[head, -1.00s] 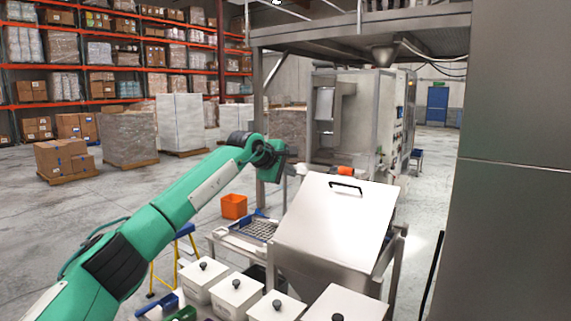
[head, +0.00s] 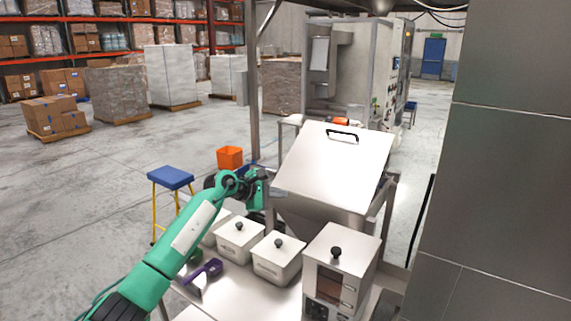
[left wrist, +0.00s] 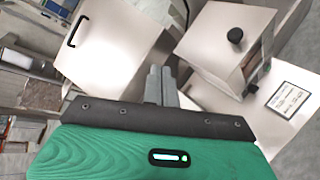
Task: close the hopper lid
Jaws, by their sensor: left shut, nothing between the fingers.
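The hopper lid (head: 335,165) is a pale steel panel with a black bar handle (head: 342,135) near its far edge. It slopes over the top of the steel hopper (head: 318,217); I cannot tell how wide any gap under it is. In the left wrist view the lid (left wrist: 115,45) is at upper left, with its handle (left wrist: 77,32) at the far left. My left gripper (head: 280,191) is shut and empty, at the left of the lid's near edge. Its fingers (left wrist: 161,86) point toward the scene in the wrist view. My right gripper is not in view.
Lidded steel bins (head: 277,258) and a box with a black knob (head: 342,245) stand in front of the hopper. A purple scoop (head: 206,271) lies on the bench. A blue stool (head: 171,178) and an orange bin (head: 230,158) stand left. A grey wall (head: 495,150) bounds the right.

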